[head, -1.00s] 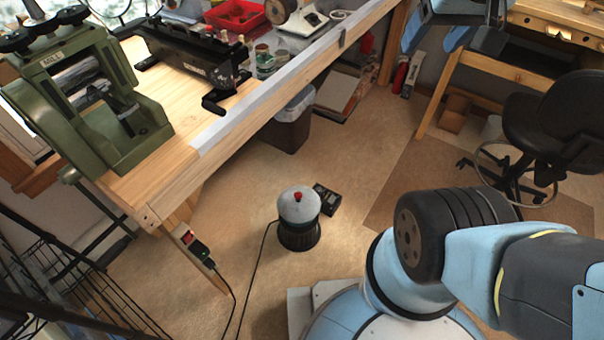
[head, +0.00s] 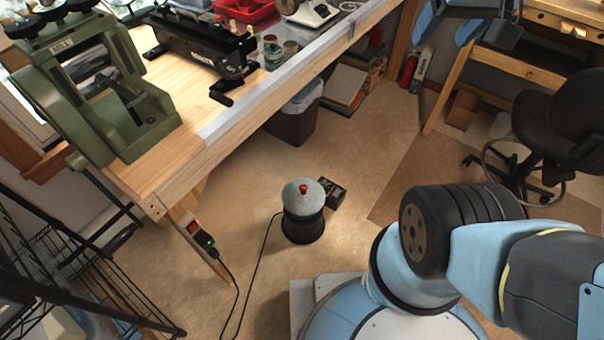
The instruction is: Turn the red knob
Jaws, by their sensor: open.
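The red knob (head: 303,188) is small and sits on top of a rounded grey lid. The lid belongs to an upright tumbler (head: 303,225) with a dark ribbed lower body, standing on the floor in the middle of the head view. Nothing touches the knob. My gripper (head: 464,34) shows at the top right, partly cut off by the frame edge, with blue parts and dark tips apart. It is open and well away from the knob, with nothing seen in it.
A wooden workbench (head: 250,118) with a green rolling mill (head: 135,120) stands at left. A black wire rack (head: 60,265) is at lower left. A cord runs beside the tumbler, and a small black box (head: 332,191) sits behind it. A black chair (head: 565,115) stands at right.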

